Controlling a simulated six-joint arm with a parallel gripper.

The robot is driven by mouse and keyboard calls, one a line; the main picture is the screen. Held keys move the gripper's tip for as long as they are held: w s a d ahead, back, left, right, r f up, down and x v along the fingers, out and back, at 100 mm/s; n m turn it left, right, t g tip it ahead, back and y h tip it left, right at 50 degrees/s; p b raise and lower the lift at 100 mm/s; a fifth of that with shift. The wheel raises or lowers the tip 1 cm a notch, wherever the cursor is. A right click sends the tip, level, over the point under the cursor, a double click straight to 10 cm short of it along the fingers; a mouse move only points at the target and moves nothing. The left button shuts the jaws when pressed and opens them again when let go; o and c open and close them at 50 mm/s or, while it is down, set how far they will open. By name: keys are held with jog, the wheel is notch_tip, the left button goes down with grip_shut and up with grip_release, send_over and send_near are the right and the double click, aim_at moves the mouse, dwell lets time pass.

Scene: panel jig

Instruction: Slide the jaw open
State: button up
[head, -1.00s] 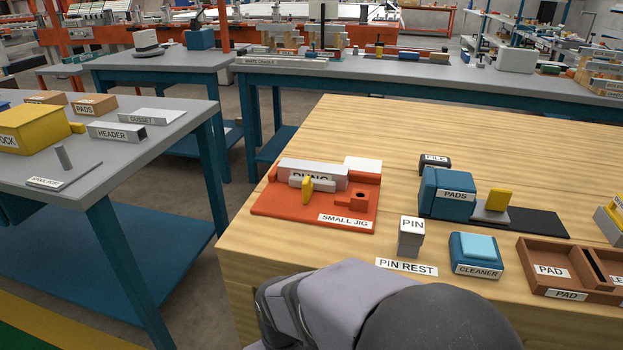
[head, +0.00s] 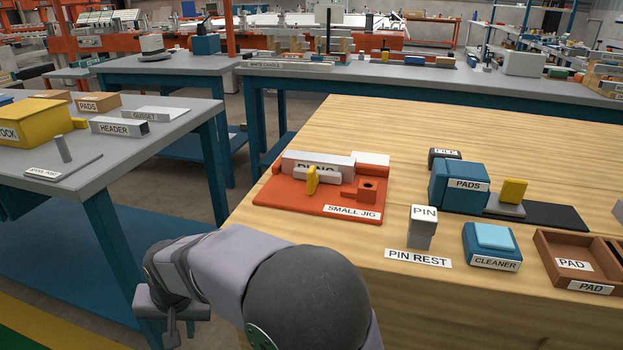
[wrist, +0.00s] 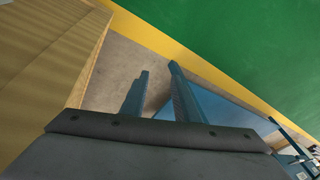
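The small jig (head: 285,203) is an orange plate on the wooden bench in the head view. A grey bar (head: 340,166) with a partly hidden label lies along its back. In front of the bar is a light grey sliding piece, apparently the jaw (head: 328,176), with an upright yellow handle (head: 312,180). Right of it is an orange block with a hole (head: 366,190). My gripper (wrist: 158,68) shows in the wrist view with two fingers apart and nothing between them. It points down past the bench edge, away from the jig, which the wrist view does not show.
Right of the jig stand a grey pin (head: 422,232), a blue pads block (head: 458,184), a cleaner (head: 491,245) and a brown pad tray (head: 545,243). A grey side table (head: 120,160) stands left across a gap. The wood behind the jig is clear.

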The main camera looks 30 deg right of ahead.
jog(key=w+d+r+m+t+p, duration=0.1)
jog(key=w+d+r+p, duration=0.2)
jog(key=w+r+p, duration=0.6)
jog(key=w+d+r+m+t+h+p, duration=0.1)
jog(key=w+d+r+p, duration=0.3)
jog(key=d+r+p, duration=0.4)
jog(key=w+d+r+m+t+h+p, duration=0.1)
jog(key=w+d+r+t+p, duration=0.1)
jog(key=w+d+r+p, duration=0.5)
jog(key=w+d+r+m+t+h+p, duration=0.1)
jog(key=w+d+r+p, duration=0.1)
jog(key=d+r+p, duration=0.85)
jog(key=r+g+y+p, duration=0.2)
jog(key=g+p, duration=0.6)
jog(key=g, duration=0.1)
send_over(311, 169)
jog(key=shift+w+f+m, duration=0.1)
jog(key=shift+f+m, duration=0.05)
jog(key=shift+m, duration=0.25)
jog(key=shift+f, duration=0.15)
jog(key=shift+f+p, duration=0.9)
jog(key=shift+f, duration=2.75)
jog(key=shift+c, duration=0.3)
grip_shut()
